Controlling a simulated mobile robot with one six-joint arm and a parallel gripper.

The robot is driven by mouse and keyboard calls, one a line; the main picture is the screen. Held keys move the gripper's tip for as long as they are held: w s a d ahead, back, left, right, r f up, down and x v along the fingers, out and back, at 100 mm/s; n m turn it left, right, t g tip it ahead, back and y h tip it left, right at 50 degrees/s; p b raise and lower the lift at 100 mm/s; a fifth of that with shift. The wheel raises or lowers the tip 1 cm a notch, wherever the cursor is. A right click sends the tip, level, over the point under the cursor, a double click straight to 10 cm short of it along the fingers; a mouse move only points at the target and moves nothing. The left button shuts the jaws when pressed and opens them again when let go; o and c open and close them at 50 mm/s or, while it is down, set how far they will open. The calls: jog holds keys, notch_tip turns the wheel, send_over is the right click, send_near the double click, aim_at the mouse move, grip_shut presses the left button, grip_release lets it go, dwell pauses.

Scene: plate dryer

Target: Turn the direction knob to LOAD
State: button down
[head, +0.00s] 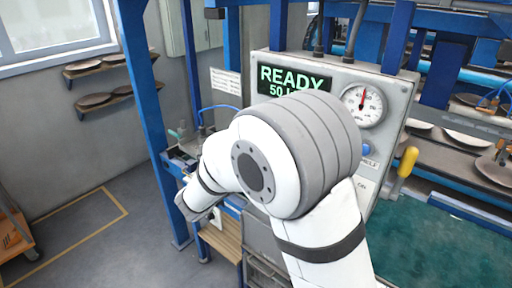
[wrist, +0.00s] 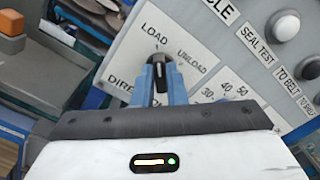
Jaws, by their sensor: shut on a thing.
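In the wrist view, the black direction knob (wrist: 159,72) stands on the light grey control panel, between the LOAD label (wrist: 153,35) and the UNLOAD label (wrist: 192,61). The partly covered DIRECTION label (wrist: 122,85) is at lower left. My gripper (wrist: 161,78) is shut on the knob, with one blue finger on each side of it. The knob's far end points roughly up the picture, towards LOAD; its exact setting is hard to tell. In the head view, my arm hides the knob.
The display (head: 292,81) reads READY above a partly hidden line. A pressure gauge (head: 364,105) sits beside it. A blue post (head: 143,75) stands left of my arm; a yellow-handled lever (head: 407,161) stands right.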

jog(key=shift+f+n+p, duration=0.1)
jog(key=shift+n+p, duration=0.3)
jog(key=shift+p, duration=0.05)
jog(key=c, duration=1.5)
grip_release()
jog(key=shift+o, duration=0.2)
jog(key=shift+a, duration=0.1)
jog(key=b+v, duration=0.1)
jog(key=v, duration=0.6)
jog(key=shift+s+a+b, duration=0.15)
jog(key=shift+s+b, duration=0.2)
jog(key=shift+b, duration=0.05)
